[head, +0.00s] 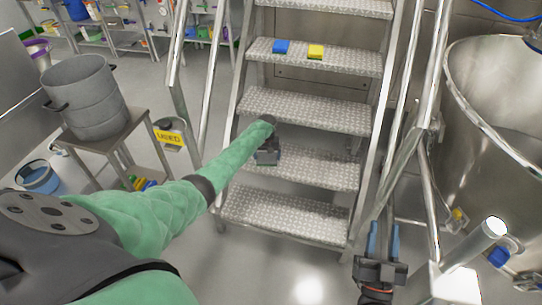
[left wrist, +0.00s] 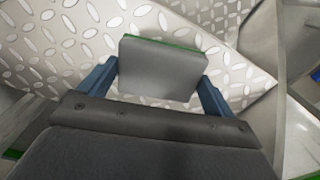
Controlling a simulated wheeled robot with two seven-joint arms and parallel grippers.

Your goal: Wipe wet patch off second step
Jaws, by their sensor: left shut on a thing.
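The metal stair has diamond-plate treads. Its second step from the bottom (head: 320,172) is partly covered by my left arm and gripper. My left gripper (head: 267,155) is at the left part of that step. In the left wrist view, its blue fingers (left wrist: 160,82) are shut on a grey pad with a green edge (left wrist: 162,72), held over diamond-plate tread (left wrist: 75,40). I cannot tell whether the pad touches the tread. I cannot make out a wet patch in either view. My right gripper (head: 383,240) is open and empty, low beside the stair's right side.
Handrails (head: 400,130) flank the stair. A steel vessel (head: 490,120) stands at right. At left, a grey pot (head: 88,98) stands on a small table (head: 125,128).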

